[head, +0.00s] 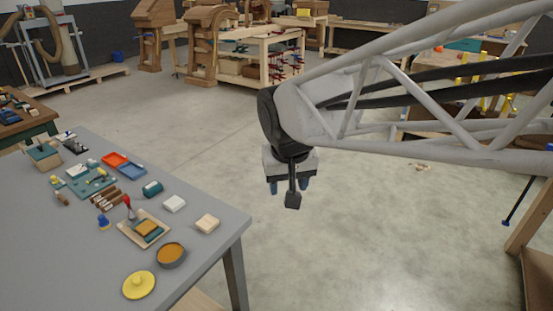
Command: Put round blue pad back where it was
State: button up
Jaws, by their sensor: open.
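My gripper (288,187) hangs over open floor to the right of the grey table (205,245), pointing down. Its two blue fingers are apart and nothing shows between them. A dark part hangs in front of them. I cannot pick out a round blue pad with certainty. A small blue piece (103,222) stands near the middle of the table, left of a wooden board (128,233). A teal rounded piece (152,188) lies behind the board. Both are small in view, and the gripper is well apart from them.
A yellow round lid (139,286), a dark round tin (171,256) with orange inside and a wooden block (207,223) lie near the table's right edge. The floor around my gripper is clear.

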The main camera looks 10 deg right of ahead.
jog(key=s+d+f, duration=0.1)
jog(key=s+d, duration=0.2)
jog(key=s, duration=0.3)
jog(key=s+d+f, duration=0.2)
jog(key=s, duration=0.5)
jog(key=shift+s+d, duration=0.3)
jog(key=shift+d, duration=0.1)
